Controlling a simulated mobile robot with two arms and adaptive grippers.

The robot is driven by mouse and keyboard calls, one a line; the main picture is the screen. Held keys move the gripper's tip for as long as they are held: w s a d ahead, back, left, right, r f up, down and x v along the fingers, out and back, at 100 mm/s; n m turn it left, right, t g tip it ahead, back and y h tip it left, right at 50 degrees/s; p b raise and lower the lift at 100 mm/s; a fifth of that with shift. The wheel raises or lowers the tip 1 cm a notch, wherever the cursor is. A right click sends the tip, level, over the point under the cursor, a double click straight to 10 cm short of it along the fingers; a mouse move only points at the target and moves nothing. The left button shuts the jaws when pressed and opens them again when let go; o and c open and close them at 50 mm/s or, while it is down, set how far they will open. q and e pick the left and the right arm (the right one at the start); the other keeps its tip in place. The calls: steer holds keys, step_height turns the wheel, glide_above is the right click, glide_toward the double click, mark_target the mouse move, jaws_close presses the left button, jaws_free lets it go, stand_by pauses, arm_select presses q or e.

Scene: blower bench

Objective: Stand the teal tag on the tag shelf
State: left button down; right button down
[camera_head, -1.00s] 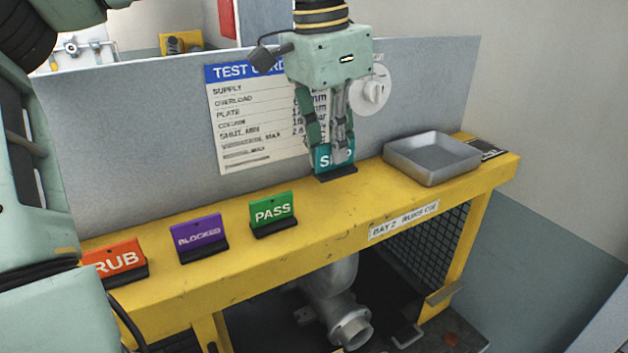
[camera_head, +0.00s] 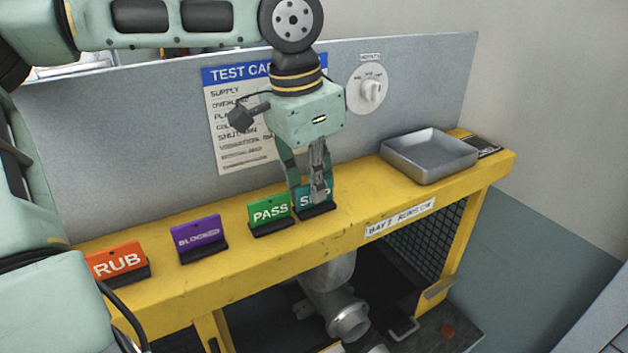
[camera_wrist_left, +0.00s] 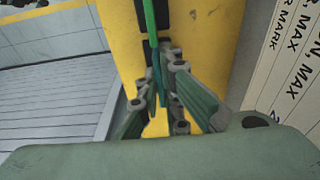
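The teal tag (camera_head: 304,203), with white lettering and a black foot, is close to the right of the green PASS tag (camera_head: 270,210) on the yellow tag shelf (camera_head: 350,222). My left gripper (camera_head: 308,196) comes down from above and is shut on the teal tag, its fingers hiding part of the lettering. The tag is upright, its foot at or just above the shelf; I cannot tell whether it touches. In the left wrist view the teal tag (camera_wrist_left: 162,88) shows edge-on between the fingers, in line with the green tag. My right gripper is not in view.
A purple BLOCKED tag (camera_head: 197,238) and an orange tag (camera_head: 118,265) stand further left. A grey metal tray (camera_head: 430,160) sits at the right end. A grey panel with a test card (camera_head: 228,120) and dial (camera_head: 372,90) rises behind. The shelf between teal tag and tray is clear.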

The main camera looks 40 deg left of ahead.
mark_target(303, 186)
arm_select(q)
steer(key=c, duration=1.9)
jaws_free()
steer(key=shift+c, duration=0.2)
step_height(303, 186, up, 12)
steer(key=s+b, duration=0.1)
steer(key=shift+s+a+b, duration=0.3)
steer(key=shift+a, duration=0.05)
